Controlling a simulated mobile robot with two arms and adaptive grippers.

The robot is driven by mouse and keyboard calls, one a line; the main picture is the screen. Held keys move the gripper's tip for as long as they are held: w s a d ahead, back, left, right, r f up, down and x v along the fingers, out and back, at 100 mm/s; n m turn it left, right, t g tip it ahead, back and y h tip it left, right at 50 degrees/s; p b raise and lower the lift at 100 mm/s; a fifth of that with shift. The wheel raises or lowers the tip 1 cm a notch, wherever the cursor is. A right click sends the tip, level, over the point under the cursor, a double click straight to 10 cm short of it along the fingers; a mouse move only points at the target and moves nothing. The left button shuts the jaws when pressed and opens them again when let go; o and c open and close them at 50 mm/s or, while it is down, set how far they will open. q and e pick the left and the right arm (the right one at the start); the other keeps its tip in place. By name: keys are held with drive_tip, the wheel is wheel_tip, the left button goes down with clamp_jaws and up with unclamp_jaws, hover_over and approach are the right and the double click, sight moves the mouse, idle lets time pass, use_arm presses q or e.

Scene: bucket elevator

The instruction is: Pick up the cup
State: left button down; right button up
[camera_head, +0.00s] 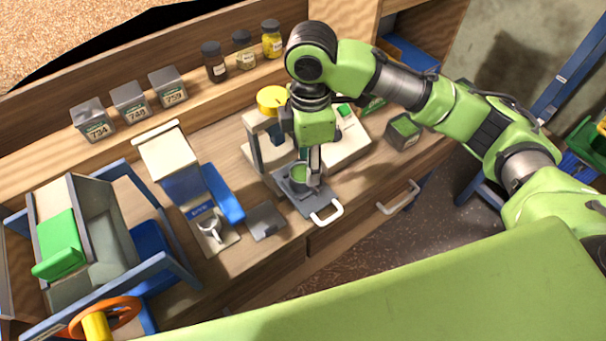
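A small light-grey mug (212,230) stands upright under a dispenser with a blue lower part, left of the middle. A second, cup-like grey vessel with a green top or filling (299,177) stands on a dark plate (318,200) with a white handle. My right gripper (313,170) points down right at this green-topped vessel and overlaps its right side. I cannot tell whether it touches the vessel or holds it, because the fingers are small and partly hidden. My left gripper is out of view.
A dispenser (168,158) stands behind the mug. A yellow-topped device (274,99) stands behind the plate. Labelled tins (129,100) and jars (243,50) line the rear shelf. A blue-framed unit with a green block (58,245) fills the left. A drawer handle (398,198) sticks out at the front.

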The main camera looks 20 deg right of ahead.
sight(308, 193)
drive_tip(key=f, duration=0.3)
drive_tip(key=f+p, duration=0.1)
drive_tip(key=f, duration=0.2)
drive_tip(key=shift+w+d+f, duration=0.1)
drive_tip(key=shift+w+f, duration=0.1)
drive_tip(key=shift+f, duration=0.05)
wheel_tip(308, 193, down, 3)
drive_tip(key=shift+w+f, duration=0.1)
drive_tip(key=shift+f, duration=0.3)
clamp_jaws()
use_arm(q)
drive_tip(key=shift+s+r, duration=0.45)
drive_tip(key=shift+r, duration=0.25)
